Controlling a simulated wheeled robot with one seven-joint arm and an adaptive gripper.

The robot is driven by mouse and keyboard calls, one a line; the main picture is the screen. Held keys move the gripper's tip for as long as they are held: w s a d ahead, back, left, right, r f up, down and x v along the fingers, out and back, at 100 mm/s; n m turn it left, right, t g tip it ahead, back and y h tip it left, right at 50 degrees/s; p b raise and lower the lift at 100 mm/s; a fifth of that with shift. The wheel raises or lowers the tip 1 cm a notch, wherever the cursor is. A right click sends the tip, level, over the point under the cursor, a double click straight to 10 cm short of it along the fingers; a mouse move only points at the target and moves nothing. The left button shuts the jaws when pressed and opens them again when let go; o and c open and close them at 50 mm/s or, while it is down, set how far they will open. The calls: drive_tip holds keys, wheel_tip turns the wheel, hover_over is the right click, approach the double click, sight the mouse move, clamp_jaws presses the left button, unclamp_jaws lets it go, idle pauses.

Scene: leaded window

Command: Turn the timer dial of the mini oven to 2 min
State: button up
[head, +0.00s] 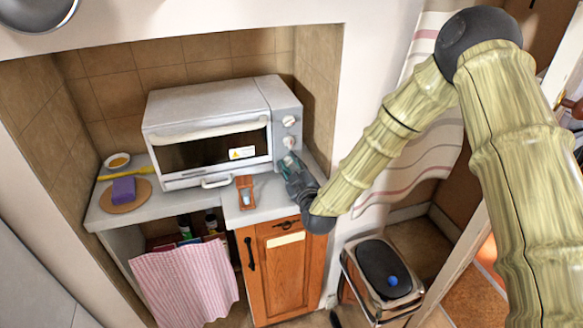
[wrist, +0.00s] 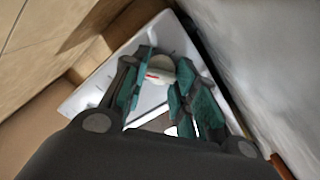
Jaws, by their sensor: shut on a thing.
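The mini oven (head: 205,130) is a white box on the counter, with a glass door at the front and a control panel on its right side. Two pale dials, the upper (head: 288,121) and the middle (head: 287,142), show on the panel. My gripper (head: 288,163) is at the panel's lower part, below them. In the wrist view its green-padded fingers (wrist: 165,85) are shut on a round white dial (wrist: 160,66) with a red mark. This dial is mostly hidden by the gripper in the head view. I cannot read its setting or any timer markings.
On the counter, a purple sponge (head: 123,189) lies on a round board, with a small bowl (head: 117,160) behind it. A brown tray (head: 246,192) lies before the oven. The alcove's right wall is close beside the panel. A bin (head: 383,275) stands on the floor.

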drive_tip(key=o, duration=1)
drive_tip(key=shift+o, duration=0.2)
drive_tip(key=v, duration=1.2)
drive_tip(key=shift+r, duration=0.1)
